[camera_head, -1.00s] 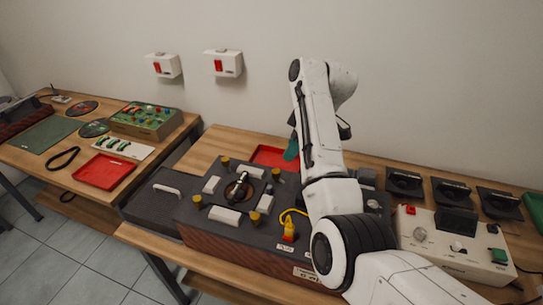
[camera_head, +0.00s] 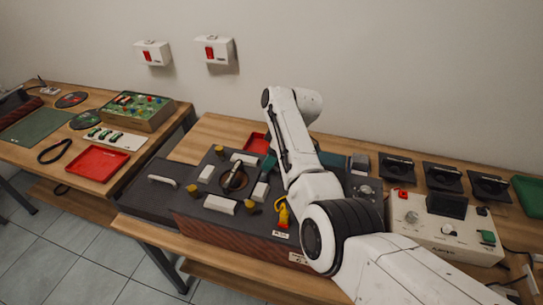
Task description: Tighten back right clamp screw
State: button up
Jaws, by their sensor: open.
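A dark fixture box (camera_head: 222,228) on the bench carries a round dark centre part with a handle (camera_head: 235,180), white blocks around it and gold clamp screws. The back left screw (camera_head: 219,151), front left screw (camera_head: 191,188) and front right screw (camera_head: 249,206) show. The back right screw is hidden behind a teal part of my gripper (camera_head: 268,163), which is at that corner. The rest of my gripper is behind my white arm. Its jaws are open; whether they are around the screw or touching it, I cannot tell.
A yellow part (camera_head: 282,213) stands on the box close to my arm. A red tray (camera_head: 256,143) lies behind it. A white control panel (camera_head: 440,228) and dark units (camera_head: 443,177) are at right. A grey lid with a handle (camera_head: 160,183) is at left.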

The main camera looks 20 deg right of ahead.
grip_shut()
dwell(0.4)
